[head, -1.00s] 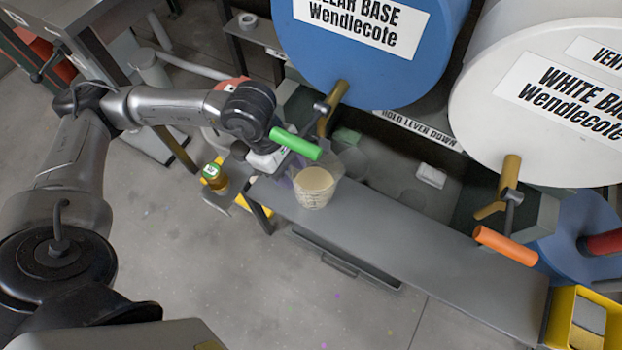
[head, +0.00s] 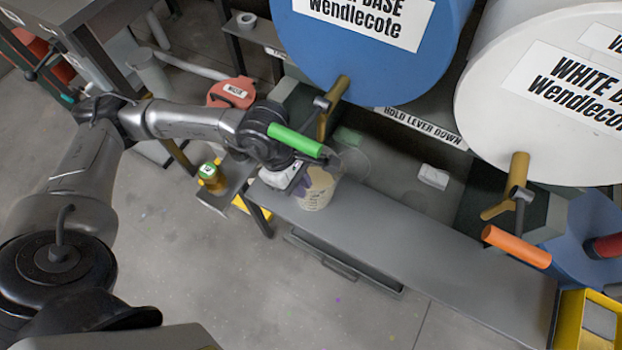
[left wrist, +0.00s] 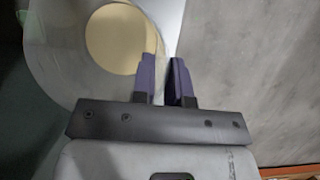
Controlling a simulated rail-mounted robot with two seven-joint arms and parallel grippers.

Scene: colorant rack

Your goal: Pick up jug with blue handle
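The jug (head: 316,196) is pale and translucent, with beige contents. It is at the left end of the grey bench in the head view, below the green lever. In the left wrist view the jug (left wrist: 72,72) shows from above, its round beige contents inside. My left gripper (head: 302,184) is at the jug's left side, its dark purple fingers partly hidden by my wrist. In the left wrist view the fingers (left wrist: 166,78) are close together on either side of a thin pale strip at the jug's edge. No blue handle can be made out. My right gripper is out of view.
A green lever (head: 296,140) hangs over my left wrist, below the blue drum (head: 375,70). An orange lever (head: 516,246) hangs below the white drum (head: 545,80). The grey bench (head: 430,255) is bare to the right.

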